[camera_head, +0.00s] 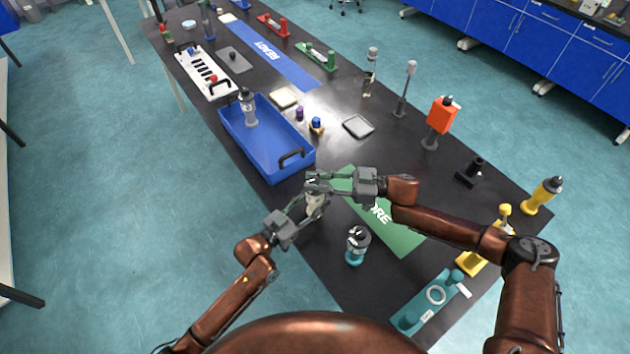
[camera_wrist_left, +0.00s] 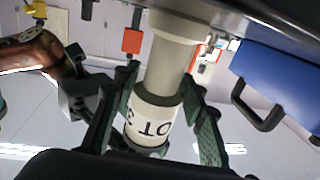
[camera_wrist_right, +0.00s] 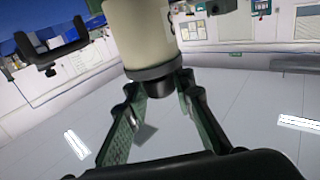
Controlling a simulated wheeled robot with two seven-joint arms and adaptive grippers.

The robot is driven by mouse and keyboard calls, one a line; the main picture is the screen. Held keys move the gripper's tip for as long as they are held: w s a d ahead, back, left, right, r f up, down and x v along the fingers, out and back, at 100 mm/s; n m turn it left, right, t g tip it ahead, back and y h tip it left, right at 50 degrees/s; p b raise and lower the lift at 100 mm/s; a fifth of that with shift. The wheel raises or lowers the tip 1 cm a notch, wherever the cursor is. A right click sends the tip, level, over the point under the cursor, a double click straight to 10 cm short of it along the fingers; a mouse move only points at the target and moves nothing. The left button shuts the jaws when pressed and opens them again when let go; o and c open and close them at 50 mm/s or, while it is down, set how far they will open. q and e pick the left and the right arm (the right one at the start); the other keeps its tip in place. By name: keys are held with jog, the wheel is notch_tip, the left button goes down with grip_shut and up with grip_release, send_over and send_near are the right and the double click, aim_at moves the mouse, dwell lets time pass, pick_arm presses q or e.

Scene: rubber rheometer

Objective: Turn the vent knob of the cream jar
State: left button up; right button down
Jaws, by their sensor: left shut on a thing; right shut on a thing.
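The cream jar (camera_head: 314,203) is held over the black table beside the blue tray. My left gripper (camera_head: 309,207) is shut around its body. In the left wrist view the cream jar (camera_wrist_left: 170,62) sits between the two fingers, with black lettering on a pale band. My right gripper (camera_head: 319,184) reaches in from the right at the jar's top. In the right wrist view the jar (camera_wrist_right: 140,35) has a dark grey collar, and the black vent knob (camera_wrist_right: 158,87) is between the right fingertips. In the head view the fingers mostly hide the knob.
The blue tray (camera_head: 232,137) holds a grey-topped jar (camera_head: 249,108). A green mat (camera_head: 405,236) lies under my right forearm. A teal-based jar (camera_head: 357,246) stands close in front of the grippers. A teal fixture (camera_head: 434,300) and yellow stand (camera_head: 470,262) are near the right edge.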

jog(key=m+t+h, duration=0.1)
jog(key=m+t, duration=0.2)
jog(key=t, duration=0.1)
jog(key=shift+s+a, duration=0.1)
jog(key=shift+a, duration=0.05)
jog(key=shift+t, duration=0.5)
jog(key=shift+m+t+h, duration=0.3)
jog(key=c, duration=1.6)
grip_release()
jog(key=shift+d, duration=0.25)
jog(key=v, duration=1.1)
jog(key=shift+s+d, duration=0.1)
jog(key=shift+d, duration=0.25)
